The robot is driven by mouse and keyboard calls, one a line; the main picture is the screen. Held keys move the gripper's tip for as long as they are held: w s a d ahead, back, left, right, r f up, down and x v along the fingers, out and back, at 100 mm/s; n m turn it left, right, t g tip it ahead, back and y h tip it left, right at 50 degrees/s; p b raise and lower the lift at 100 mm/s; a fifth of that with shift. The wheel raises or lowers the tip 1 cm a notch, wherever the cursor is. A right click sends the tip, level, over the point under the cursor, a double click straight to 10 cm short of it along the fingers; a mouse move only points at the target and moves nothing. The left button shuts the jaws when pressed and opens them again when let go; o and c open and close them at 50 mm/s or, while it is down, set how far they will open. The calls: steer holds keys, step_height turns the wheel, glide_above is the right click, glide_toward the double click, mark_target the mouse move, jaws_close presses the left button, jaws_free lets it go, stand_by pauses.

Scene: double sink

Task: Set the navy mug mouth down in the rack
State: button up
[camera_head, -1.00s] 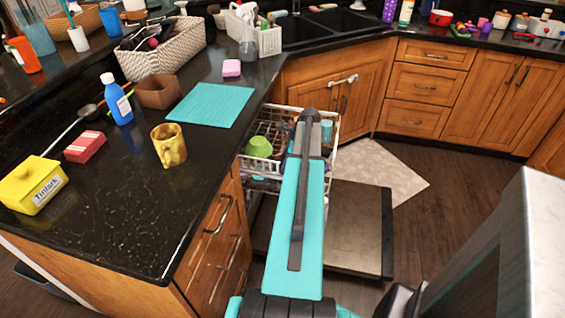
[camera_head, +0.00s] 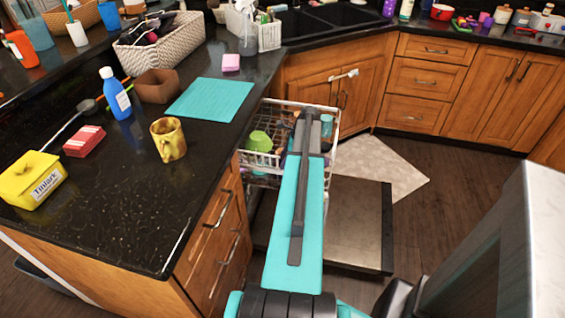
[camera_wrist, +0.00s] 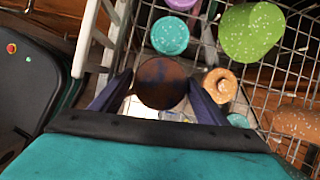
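In the wrist view a dark, round, brown-blue mottled thing, which looks like the base of the navy mug (camera_wrist: 160,82), sits between the two dark fingers of my gripper (camera_wrist: 162,90). The fingers lie close against its left and right sides, so my gripper looks shut on it. The base faces the camera, so the mouth points away, down towards the rack. Its handle cannot be made out. The wire dish rack (camera_head: 250,161) is pulled out below the counter. My arm reaches over the rack and hides my gripper and the mug in the head view.
A lavender item (camera_wrist: 181,3) is beyond. The counter bears a yellow-brown mug (camera_head: 168,140) and a teal mat (camera_head: 210,100).

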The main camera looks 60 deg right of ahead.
steer(key=shift+o, duration=1.3)
steer(key=shift+a, duration=0.1)
steer(key=v, duration=1.4)
steer(key=shift+b, duration=0.3)
steer(key=shift+f, duration=0.1)
